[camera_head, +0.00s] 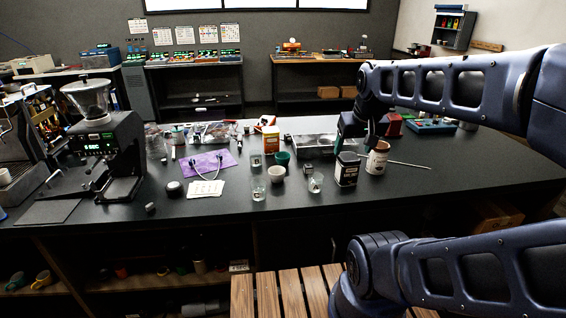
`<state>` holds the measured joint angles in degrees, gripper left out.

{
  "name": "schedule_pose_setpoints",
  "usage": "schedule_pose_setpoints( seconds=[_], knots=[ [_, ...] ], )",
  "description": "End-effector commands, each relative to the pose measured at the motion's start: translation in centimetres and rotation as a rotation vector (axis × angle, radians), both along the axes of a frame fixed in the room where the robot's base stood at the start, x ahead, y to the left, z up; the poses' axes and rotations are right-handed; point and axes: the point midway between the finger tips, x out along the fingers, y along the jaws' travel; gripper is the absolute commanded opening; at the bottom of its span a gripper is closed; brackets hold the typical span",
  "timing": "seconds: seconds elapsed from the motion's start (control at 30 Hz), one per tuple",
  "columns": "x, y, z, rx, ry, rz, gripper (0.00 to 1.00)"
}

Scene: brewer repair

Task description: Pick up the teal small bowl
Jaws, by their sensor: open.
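The teal small bowl (283,158) sits on the dark workbench (420,189), near its middle. A white cup (277,174) stands just in front of it and hides a little of its lower edge. My gripper (342,148) hangs from my arm to the right of the bowl, apart from it, above and behind a black canister. It is open and holds nothing that I can see; its fingertips are small and hard to make out.
The black canister (346,170) and a white-labelled jar (377,158) stand below my arm. Clear glasses (258,188) stand in front of the bowl, and an orange-labelled bottle (271,139) is behind it. A purple cloth (222,160) lies left. The bench's front right is clear.

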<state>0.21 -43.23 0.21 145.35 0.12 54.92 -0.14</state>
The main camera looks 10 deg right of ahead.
Motion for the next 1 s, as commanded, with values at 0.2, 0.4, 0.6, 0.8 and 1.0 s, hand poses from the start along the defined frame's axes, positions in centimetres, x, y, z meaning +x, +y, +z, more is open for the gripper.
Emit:
schedule_pose_setpoints(
  seconds=[0.2,0.4,0.6,0.8,1.0],
  knots=[
    [0.0,0.0,0.0,0.0,0.0,0.0,0.7],
    [0.0,0.0,0.0,0.0,0.0,0.0,0.88],
    [0.0,0.0,0.0,0.0,0.0,0.0,0.88],
    [1.9,0.3,0.5,-0.002,0.015,0.009,0.88],
    [6.4,1.0,1.2,-0.004,0.048,0.03,0.88]
  ],
)
